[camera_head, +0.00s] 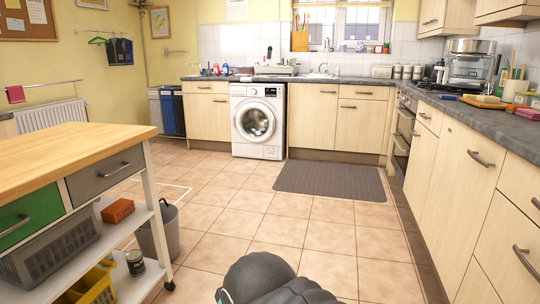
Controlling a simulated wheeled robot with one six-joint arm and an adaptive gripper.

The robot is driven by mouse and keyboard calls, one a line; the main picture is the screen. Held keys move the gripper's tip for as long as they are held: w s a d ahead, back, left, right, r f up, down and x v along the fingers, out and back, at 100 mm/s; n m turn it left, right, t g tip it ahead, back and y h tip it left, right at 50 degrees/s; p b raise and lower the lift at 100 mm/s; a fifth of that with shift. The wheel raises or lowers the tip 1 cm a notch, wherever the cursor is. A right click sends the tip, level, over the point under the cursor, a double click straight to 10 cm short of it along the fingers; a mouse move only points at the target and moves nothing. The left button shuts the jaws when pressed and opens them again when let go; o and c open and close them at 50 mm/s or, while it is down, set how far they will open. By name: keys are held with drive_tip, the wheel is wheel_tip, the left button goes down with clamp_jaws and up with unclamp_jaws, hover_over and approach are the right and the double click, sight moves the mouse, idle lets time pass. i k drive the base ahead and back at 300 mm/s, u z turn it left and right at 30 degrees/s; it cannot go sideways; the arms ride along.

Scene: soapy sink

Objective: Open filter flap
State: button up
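A white front-loading washing machine (258,121) stands against the back wall, under the counter and between pale wood cabinets. Its round door looks shut. The lower front panel is small in this view, and I cannot clearly make out the filter flap or whether it is open. Dark rounded links of my own arm show at the bottom middle, far from the machine. My gripper's fingers are not visible.
A grey mat (330,179) lies on the tiled floor before the back cabinets. A wooden-topped trolley (75,150) stands at left, with a grey bucket (162,232) beside it. Cabinets line the right side. The floor between is clear.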

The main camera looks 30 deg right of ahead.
sight(268, 151)
drive_tip(key=z, duration=0.3)
drive_tip(key=i, duration=0.75)
drive_tip(key=z, duration=1.05)
drive_tip(key=i, duration=1.9)
drive_tip(key=z, duration=0.6)
drive_tip(key=i, duration=1.85)
drive_tip(key=u, duration=0.35)
drive_tip(key=i, duration=1.85)
drive_tip(key=u, duration=1.45)
drive_tip(key=i, duration=1.35)
drive_tip(key=u, duration=0.8)
